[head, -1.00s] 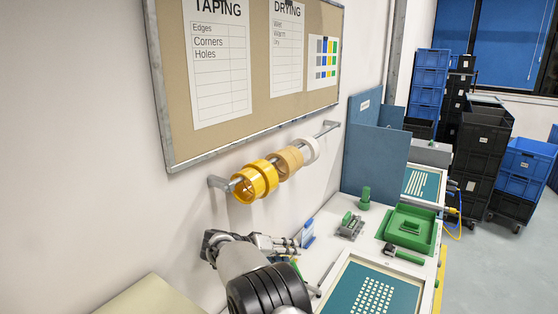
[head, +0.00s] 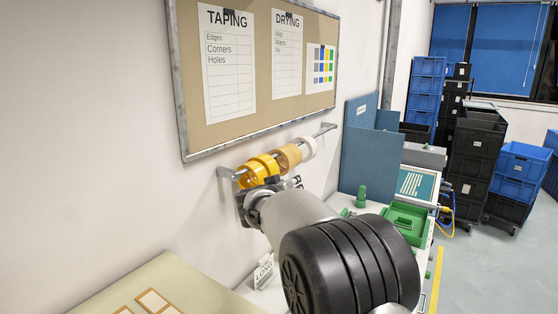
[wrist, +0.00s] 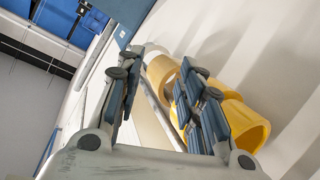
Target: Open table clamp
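I cannot make out a table clamp in either current view; my arm covers much of the near worktable in the head view. My gripper (head: 268,190) is raised beside the wall, at the yellow tape rolls (head: 258,171) on the wall rod. In the wrist view my gripper (wrist: 160,72) has its two padded fingers apart with nothing held between them. The yellow tape rolls (wrist: 242,122) show behind and beside the right finger. I cannot tell whether that finger touches them.
The wall rod (head: 328,127) also carries tan and white tape. Beyond my arm lie a green tray (head: 408,220), a green upright piece (head: 361,197) and a teal printing screen (head: 417,184). A pale table (head: 165,275) is front left. Blue crates (head: 424,90) stand far right.

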